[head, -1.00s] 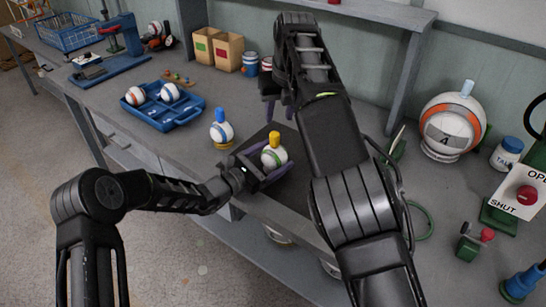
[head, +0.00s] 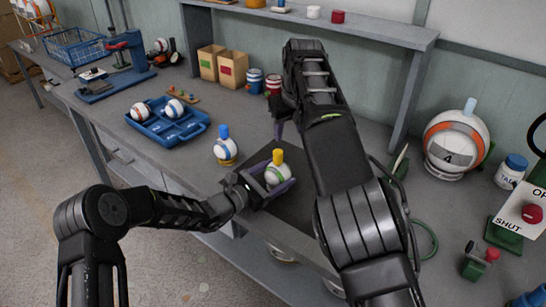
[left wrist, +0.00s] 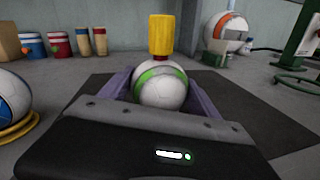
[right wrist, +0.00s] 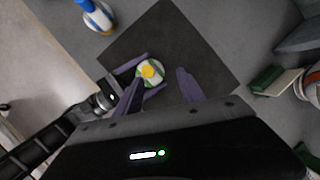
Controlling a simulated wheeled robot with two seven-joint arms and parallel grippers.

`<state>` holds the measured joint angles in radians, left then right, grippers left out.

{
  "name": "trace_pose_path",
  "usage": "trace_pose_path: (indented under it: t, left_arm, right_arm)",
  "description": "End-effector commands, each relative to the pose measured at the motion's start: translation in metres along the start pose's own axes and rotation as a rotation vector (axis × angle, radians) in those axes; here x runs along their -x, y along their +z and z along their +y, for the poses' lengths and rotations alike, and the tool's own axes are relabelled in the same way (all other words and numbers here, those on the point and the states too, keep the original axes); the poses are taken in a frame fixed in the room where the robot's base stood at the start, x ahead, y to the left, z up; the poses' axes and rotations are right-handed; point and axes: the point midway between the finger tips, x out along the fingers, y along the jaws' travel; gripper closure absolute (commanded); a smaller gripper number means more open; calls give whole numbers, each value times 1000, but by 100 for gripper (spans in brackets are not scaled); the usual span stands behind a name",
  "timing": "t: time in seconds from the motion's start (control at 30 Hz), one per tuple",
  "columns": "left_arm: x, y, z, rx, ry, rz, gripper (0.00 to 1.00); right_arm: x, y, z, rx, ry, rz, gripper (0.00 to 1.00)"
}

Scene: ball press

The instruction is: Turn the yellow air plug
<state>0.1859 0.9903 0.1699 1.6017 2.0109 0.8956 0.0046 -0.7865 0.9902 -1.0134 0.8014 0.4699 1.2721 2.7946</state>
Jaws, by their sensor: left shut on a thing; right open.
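A white ball with a green band (head: 272,175) sits on the dark mat (head: 297,215), with the yellow air plug (head: 278,156) upright on top. The plug also shows in the left wrist view (left wrist: 160,37). My left gripper (head: 274,186) is shut on the ball, one finger on each side, below the plug. My right gripper (head: 279,131) is open and points down from above and behind the ball. In the right wrist view its fingers (right wrist: 160,77) are apart, with the plug (right wrist: 148,71) visible beyond them and nothing between them. My right arm partly hides the mat.
A ball with a blue plug (head: 226,149) stands left of the mat. A blue tray (head: 190,130) holds two balls. Tan boxes (head: 222,67) and small cans stand behind. A large numbered ball (head: 455,143) and a sign stand to the right. The bench's front edge is close.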

Motion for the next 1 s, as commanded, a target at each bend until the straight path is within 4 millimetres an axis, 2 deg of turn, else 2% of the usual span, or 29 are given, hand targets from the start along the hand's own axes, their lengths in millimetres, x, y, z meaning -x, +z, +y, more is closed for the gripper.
trace_pose_path:
  t: [0.17, 0.27, 0.4, 0.6, 0.8, 1.0]
  left_arm:
    - [0, 0, 0, 0, 0, 0, 70]
    - [0, 0, 0, 0, 0, 0, 70]
    - [0, 0, 0, 0, 0, 0, 70]
    - [0, 0, 0, 0, 0, 0, 70]
    - [0, 0, 0, 0, 0, 0, 70]
    - [0, 0, 0, 0, 0, 0, 70]
  right_arm:
    - [-22, 5, -38, 325, -110, -47, 54]
    - [-35, 8, -64, 579, -201, -59, 54]
    - [-51, 11, -99, 971, -343, -36, 54]
    - [-67, 12, -139, 1547, -541, 77, 54]
    - [-79, 12, -165, 2129, -728, 282, 54]
    - [-88, 9, -174, 2694, -897, 585, 54]
